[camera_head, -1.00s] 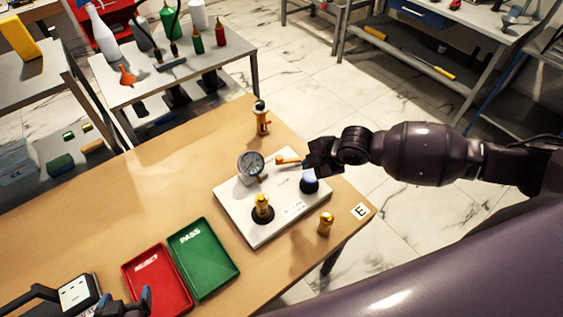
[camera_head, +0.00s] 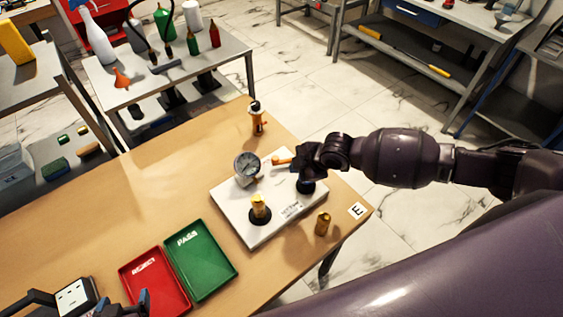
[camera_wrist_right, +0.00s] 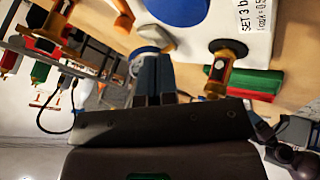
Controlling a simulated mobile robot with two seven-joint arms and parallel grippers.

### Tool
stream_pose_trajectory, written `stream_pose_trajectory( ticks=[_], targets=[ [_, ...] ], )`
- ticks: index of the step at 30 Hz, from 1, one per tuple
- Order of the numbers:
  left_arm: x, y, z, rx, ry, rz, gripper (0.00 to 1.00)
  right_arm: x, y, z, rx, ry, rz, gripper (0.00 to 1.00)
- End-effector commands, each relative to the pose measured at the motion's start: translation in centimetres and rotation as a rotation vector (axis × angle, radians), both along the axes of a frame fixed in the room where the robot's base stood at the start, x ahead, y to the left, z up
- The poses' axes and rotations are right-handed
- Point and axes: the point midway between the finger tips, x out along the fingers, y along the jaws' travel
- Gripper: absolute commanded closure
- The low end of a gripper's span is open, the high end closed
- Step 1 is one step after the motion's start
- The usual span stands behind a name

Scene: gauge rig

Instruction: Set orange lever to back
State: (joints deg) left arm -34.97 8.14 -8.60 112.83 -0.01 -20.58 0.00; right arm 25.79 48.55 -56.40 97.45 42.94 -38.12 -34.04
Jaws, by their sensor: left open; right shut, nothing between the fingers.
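The orange lever (camera_head: 282,160) lies on the white rig plate (camera_head: 238,220), just right of the round gauge (camera_head: 247,168). Its right end meets my right gripper (camera_head: 297,163) in the picture; whether they touch I cannot tell. In the right wrist view an orange bar (camera_wrist_right: 122,14), likely the lever, shows at the top left, apart from the shut, empty blue fingers of my right gripper (camera_wrist_right: 153,78). My left gripper (camera_head: 125,302) is open at the bottom left, partly cut off, away from the rig.
A brass fitting (camera_head: 260,204) stands on the plate and another (camera_head: 322,223) on the table beside it. A black-based knob (camera_head: 306,187) is partly under my right gripper. An orange-and-black part (camera_head: 257,120) stands behind. Red (camera_head: 155,284) and green (camera_head: 201,262) trays lie left.

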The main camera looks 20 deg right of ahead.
Motion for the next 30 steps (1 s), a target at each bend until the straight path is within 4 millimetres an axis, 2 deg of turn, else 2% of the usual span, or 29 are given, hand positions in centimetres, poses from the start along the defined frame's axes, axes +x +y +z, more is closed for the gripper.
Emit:
stream_pose_trajectory(
  ticks=[11,18,30],
  targets=[
    [0.0,0.0,-0.1,-0.001,0.000,0.001,0.18,2.7,2.4,-4.7,0.000,0.001,0.000,1.00],
    [0.0,0.0,0.0,-0.001,0.000,0.001,0.18,5.5,2.4,-4.6,-0.001,-0.001,0.002,1.00],
    [0.0,0.0,0.0,-0.001,-0.001,0.000,0.18,6.4,2.4,-4.7,0.000,0.000,0.002,1.00]
  ],
)
